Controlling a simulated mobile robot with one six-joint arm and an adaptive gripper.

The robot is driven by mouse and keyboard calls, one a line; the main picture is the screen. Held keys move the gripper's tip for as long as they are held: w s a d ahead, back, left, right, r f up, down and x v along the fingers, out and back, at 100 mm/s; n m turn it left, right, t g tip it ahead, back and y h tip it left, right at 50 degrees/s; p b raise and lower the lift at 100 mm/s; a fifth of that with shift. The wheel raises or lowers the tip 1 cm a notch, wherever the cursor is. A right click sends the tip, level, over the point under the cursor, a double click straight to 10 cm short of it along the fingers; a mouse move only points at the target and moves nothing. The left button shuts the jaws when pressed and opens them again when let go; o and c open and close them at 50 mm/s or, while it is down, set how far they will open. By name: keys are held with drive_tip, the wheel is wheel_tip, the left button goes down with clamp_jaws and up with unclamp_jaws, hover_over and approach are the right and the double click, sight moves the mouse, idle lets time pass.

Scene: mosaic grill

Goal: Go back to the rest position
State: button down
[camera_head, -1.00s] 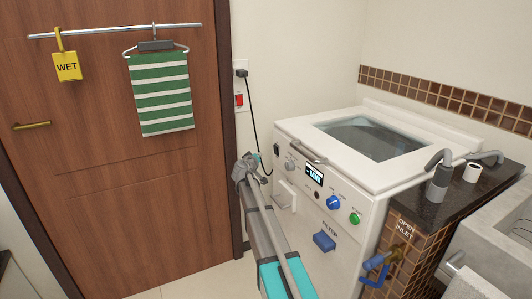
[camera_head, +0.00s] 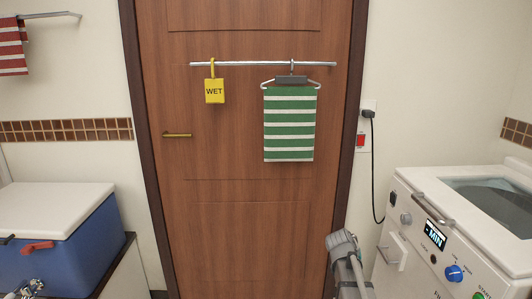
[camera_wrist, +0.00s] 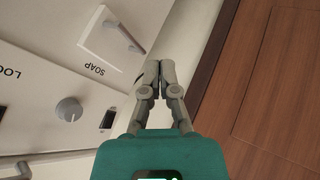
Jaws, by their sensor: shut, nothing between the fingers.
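My gripper (camera_wrist: 160,82) shows in the wrist view with its two grey fingertips together and nothing between them. It is in front of the white washing machine's panel, near the soap drawer (camera_wrist: 112,35) and a grey knob (camera_wrist: 69,109); I cannot tell whether it touches anything. In the head view, part of my grey arm (camera_head: 345,258) shows at the bottom, between the door and the washing machine (camera_head: 445,235). The fingertips are not clear there.
A brown door (camera_head: 240,220) stands ahead, with a rail holding a yellow WET tag (camera_head: 215,91) and a green striped towel (camera_head: 289,125). A blue cooler (camera_head: 65,245) with a white lid is at the left. A cord (camera_head: 376,170) hangs beside the washing machine.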

drive_tip(key=s+a+f+n+g+y, duration=0.1)
drive_tip(key=s+a+f+g+y, duration=0.15)
drive_tip(key=s+a, duration=0.6)
drive_tip(key=s+a+f+n+g+y, duration=0.15)
drive_tip(key=s+a+y, duration=0.35)
drive_tip(key=s, duration=0.6)
wheel_tip(320, 180, up, 27)
drive_tip(key=a+g+p, duration=0.1)
drive_tip(key=p, duration=2.6)
drive_tip(key=shift+s+a+f+h, duration=0.15)
drive_tip(key=shift+s+f+h, duration=0.05)
drive_tip(key=shift+s+h, duration=0.25)
